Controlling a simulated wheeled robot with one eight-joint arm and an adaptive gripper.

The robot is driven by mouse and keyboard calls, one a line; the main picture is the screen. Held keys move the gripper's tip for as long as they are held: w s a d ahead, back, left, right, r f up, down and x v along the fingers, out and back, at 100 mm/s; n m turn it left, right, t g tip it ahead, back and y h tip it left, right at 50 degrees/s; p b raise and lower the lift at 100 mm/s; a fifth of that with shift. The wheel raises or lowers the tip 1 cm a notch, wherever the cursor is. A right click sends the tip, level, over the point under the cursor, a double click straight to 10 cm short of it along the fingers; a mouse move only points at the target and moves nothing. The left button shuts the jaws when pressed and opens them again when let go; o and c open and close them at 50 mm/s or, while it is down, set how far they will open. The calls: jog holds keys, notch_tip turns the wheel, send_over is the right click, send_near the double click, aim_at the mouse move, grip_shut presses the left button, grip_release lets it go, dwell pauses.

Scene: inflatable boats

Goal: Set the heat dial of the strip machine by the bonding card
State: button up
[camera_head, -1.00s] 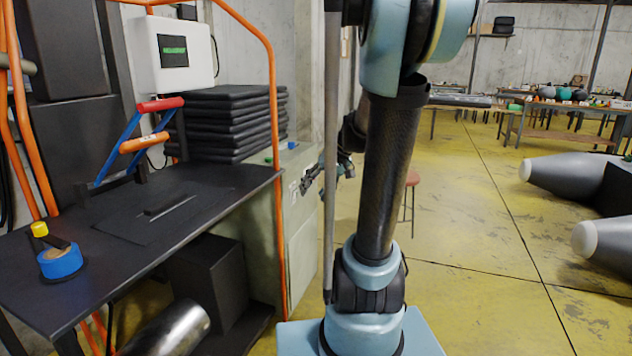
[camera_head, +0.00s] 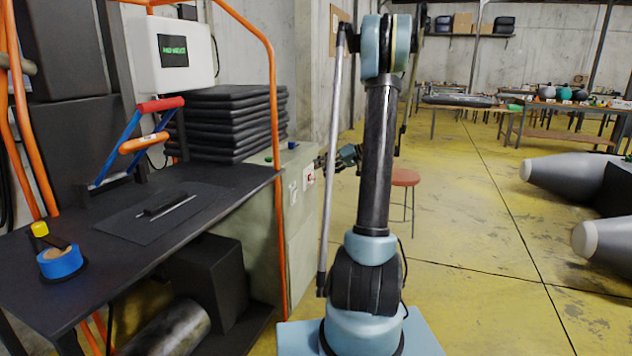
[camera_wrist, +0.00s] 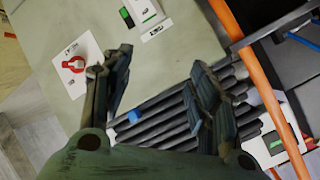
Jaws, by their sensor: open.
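The pale green cabinet (camera_head: 300,225) stands beyond the black bench and appears to be the strip machine. Its red dial (camera_head: 309,174) sits on a white plate on the side panel. In the wrist view the red dial (camera_wrist: 75,64) lies left of my gripper (camera_wrist: 160,60), close to the left finger in the picture. The fingers are apart with nothing between them. In the head view my gripper (camera_head: 332,160) is small and dark, just right of the cabinet. I cannot make out the dial's setting. No bonding card can be identified for sure.
The black bench (camera_head: 95,290) and an orange frame (camera_head: 278,150) stand left of the cabinet. Stacked black mats (camera_head: 225,125) lie behind. A red stool (camera_head: 405,178) stands on open yellow floor.

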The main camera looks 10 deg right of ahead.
jog(key=w+d+f+n+t+y, duration=0.1)
jog(key=w+d+f+t+y, duration=0.1)
jog(key=w+d+f, duration=0.4)
jog(key=n+t+y, duration=0.1)
jog(key=t+y, duration=0.1)
send_near(312, 178)
jog(key=w+a, duration=0.6)
jog(key=shift+w+a+f, duration=0.2)
jog(key=shift+w, duration=0.05)
dwell(0.5)
jog(key=c, duration=1.1)
